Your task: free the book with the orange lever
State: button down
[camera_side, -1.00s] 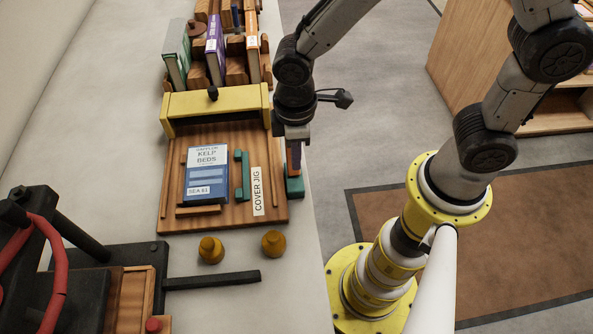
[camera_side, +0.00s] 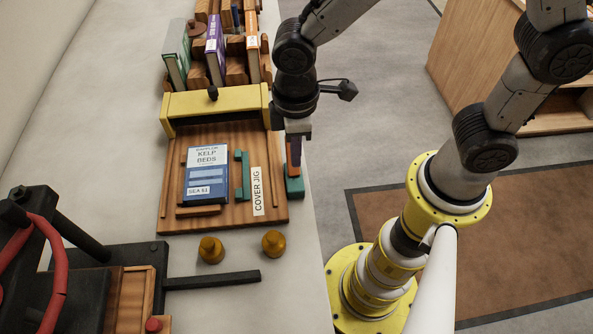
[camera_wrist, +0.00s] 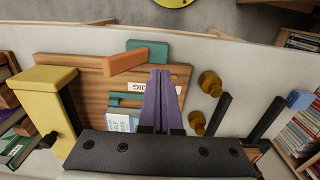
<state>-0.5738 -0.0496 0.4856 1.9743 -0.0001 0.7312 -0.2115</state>
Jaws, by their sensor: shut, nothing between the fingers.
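The blue book labelled Kelp Beds (camera_side: 206,174) lies flat on the wooden cover jig board (camera_side: 222,222). A teal bar (camera_side: 243,177) stands along its right side, with a narrow gap in the side view. The orange lever (camera_wrist: 125,61) sits at the board's edge beside a teal block (camera_wrist: 147,52); in the side view my gripper partly hides the lever, and the block (camera_side: 294,188) shows below it. My gripper (camera_wrist: 162,73) is shut and empty, its purple fingers close beside the orange lever. I cannot tell whether they touch it. The book (camera_wrist: 119,122) is partly hidden in the wrist view.
A yellow bridge (camera_side: 215,101) with a dark knob spans the board's far end. Upright books (camera_side: 216,48) stand in a wooden rack behind it. Two amber knobs (camera_side: 211,249) stand in front of the board. A black press with a long handle (camera_side: 212,280) is at lower left.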

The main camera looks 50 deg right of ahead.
notch_tip(320, 180, up, 7)
dwell(0.7)
jog(key=shift+w+d, duration=0.1)
jog(key=d+r+m+t, duration=0.3)
jog(key=d+r+m, duration=0.1)
jog(key=d+r, duration=0.5)
jog(key=s+d+f+m+t, duration=0.1)
jog(key=s+d+m, duration=0.4)
jog(key=s, duration=0.5)
jog(key=d+t, duration=0.1)
jog(key=d, duration=0.1)
jog(key=shift+d+f+t, duration=0.15)
jog(key=shift+d+t, duration=0.15)
